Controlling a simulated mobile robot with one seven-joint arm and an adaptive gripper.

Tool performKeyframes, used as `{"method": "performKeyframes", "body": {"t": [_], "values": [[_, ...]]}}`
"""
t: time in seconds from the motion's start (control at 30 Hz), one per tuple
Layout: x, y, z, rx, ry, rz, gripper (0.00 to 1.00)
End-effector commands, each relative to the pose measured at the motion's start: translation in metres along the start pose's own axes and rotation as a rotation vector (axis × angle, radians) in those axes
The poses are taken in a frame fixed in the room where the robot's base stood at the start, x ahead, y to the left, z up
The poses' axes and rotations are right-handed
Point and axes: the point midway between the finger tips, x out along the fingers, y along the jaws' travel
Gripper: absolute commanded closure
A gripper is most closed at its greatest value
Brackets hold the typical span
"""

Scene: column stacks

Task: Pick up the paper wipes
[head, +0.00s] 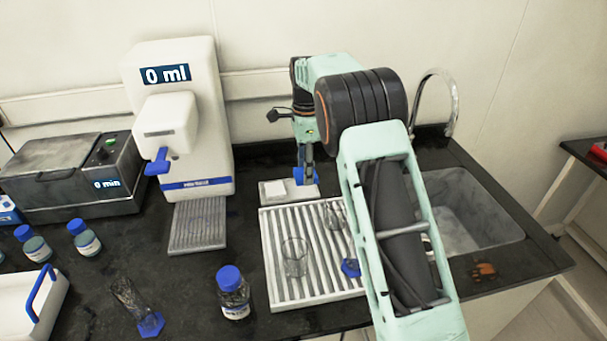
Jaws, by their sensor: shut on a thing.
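The paper wipes (273,192) show as a low, pale, flat pack with a white top. It is on the dark bench behind the ribbed drying rack. My gripper (306,178) points down at the right part of the pack, with blue showing at its fingers. It is shut on the paper wipes. The fingertips are small in the head view and partly hide the pack's right side. I cannot tell whether the pack is clear of the bench.
A ribbed white rack (268,262) with glassware (294,258) lies in front of the wipes. The dispenser (213,120) stands to the left, and the sink (465,215) is to the right. A blue-capped bottle (234,298) stands near the front.

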Motion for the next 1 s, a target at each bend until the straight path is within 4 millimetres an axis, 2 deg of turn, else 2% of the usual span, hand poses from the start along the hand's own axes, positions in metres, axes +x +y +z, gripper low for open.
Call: {"method": "performKeyframes", "body": {"t": [0.3, 0.5, 0.73, 1.0], "values": [[-0.017, 0.045, 0.001, 0.0, 0.0, 0.001, 0.65], [-0.028, 0.068, 0.0, 0.001, 0.0, 0.001, 0.65], [-0.035, 0.082, 0.0, 0.0, 0.0, 0.001, 0.65], [-0.036, 0.085, 0.0, 0.0, 0.0, 0.002, 0.65]]}}
